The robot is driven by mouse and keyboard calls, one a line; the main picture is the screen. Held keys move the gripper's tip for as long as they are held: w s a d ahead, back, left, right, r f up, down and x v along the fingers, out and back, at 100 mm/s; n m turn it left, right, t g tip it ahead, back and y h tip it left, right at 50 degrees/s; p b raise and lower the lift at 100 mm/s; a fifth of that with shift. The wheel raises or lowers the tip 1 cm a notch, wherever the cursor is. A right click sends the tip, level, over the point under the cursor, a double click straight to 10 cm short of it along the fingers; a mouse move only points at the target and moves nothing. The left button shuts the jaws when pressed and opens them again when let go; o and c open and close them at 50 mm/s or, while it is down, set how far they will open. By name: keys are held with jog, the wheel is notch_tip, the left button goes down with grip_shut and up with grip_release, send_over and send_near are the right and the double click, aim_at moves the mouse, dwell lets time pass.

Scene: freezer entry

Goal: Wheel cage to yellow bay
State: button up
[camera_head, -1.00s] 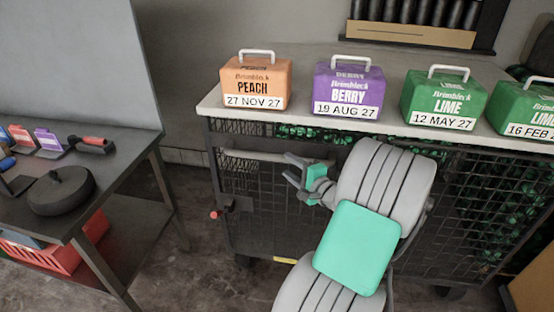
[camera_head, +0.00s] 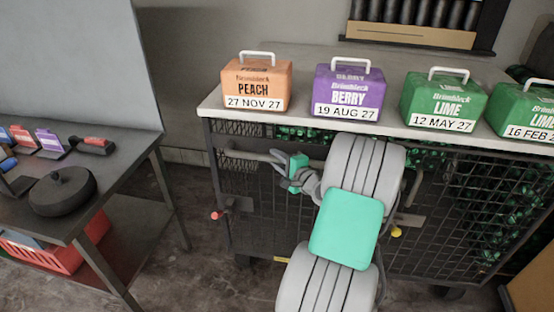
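The cage (camera_head: 250,190) is a dark wire-mesh trolley with a pale flat top (camera_head: 400,130), and green items show through its mesh. A horizontal bar handle (camera_head: 240,154) crosses its near face. My gripper (camera_head: 277,158) is at this bar, left of my arm, with its fingertips overlapping the bar. I cannot tell whether the fingers are closed around it. A red-tipped lever (camera_head: 218,215) is at the cage's lower left, and a yellow knob (camera_head: 396,232) is right of my arm. No yellow bay can be made out.
An orange PEACH box (camera_head: 256,82), a purple BERRY box (camera_head: 348,90) and two green LIME boxes (camera_head: 443,100) stand on the cage top. A dark table (camera_head: 120,150) with a round black lid (camera_head: 62,190) is at left. Bare floor (camera_head: 185,270) lies between.

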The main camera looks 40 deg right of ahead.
grip_shut()
jog(key=shift+f, duration=0.1)
dwell(0.8)
